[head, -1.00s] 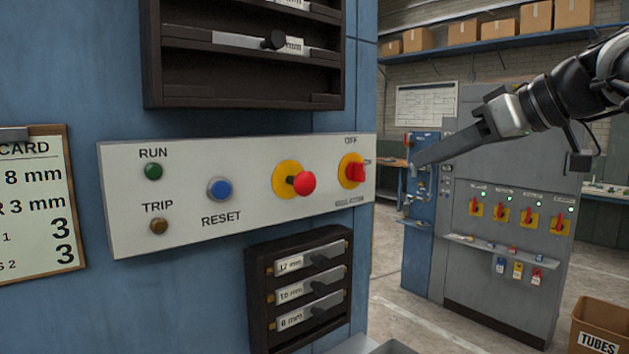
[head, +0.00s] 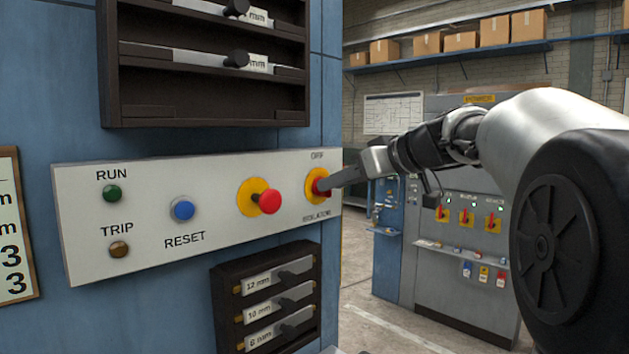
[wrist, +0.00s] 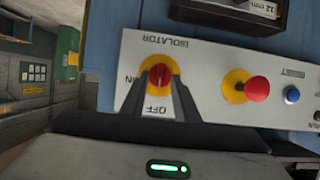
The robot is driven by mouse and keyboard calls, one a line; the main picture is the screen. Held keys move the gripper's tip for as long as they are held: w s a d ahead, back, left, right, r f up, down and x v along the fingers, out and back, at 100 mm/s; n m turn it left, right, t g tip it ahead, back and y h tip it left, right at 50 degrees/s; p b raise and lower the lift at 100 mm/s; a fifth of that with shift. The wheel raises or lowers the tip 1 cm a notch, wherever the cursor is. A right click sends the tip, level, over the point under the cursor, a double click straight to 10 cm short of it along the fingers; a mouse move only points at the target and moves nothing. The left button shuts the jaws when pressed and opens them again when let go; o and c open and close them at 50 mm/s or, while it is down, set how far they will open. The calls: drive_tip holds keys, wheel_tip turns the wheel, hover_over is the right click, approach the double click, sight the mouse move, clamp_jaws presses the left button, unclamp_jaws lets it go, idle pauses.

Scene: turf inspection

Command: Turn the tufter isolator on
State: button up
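The isolator switch is a red rotary knob on a round yellow plate at the right end of the white control panel (head: 75,240). In the head view the yellow plate (head: 312,178) shows, and my gripper (head: 328,184) partly hides the knob. In the wrist view, which is upside down, the red knob (wrist: 160,76) stands in line with the OFF label. The other label is to the knob's left there, partly hidden. My gripper (wrist: 159,86) is open, with one finger on each side of the knob. Whether the fingers touch it I cannot tell.
A red push button (head: 268,201) on a yellow plate is close to the isolator, with a blue RESET button (head: 183,209) farther left. Dark racks sit above (head: 205,115) and below (head: 225,290) the panel. A grey cabinet (head: 450,290) stands behind.

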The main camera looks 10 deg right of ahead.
drive_tip(key=shift+x, duration=0.75)
clamp_jaws()
drive_tip(key=shift+y, duration=0.3)
drive_tip(key=m+y, duration=0.2)
drive_tip(key=m, duration=0.2)
drive_tip(key=m+g+y, duration=0.1)
drive_tip(key=m+y, duration=0.1)
drive_tip(key=m, duration=0.2)
drive_tip(key=d+f+m+y, duration=0.1)
drive_tip(key=m+y, duration=0.1)
drive_tip(key=m, duration=0.3)
drive_tip(key=shift+w+y, duration=0.3)
drive_tip(key=shift+w, duration=0.05)
drive_tip(key=shift+m, duration=0.4)
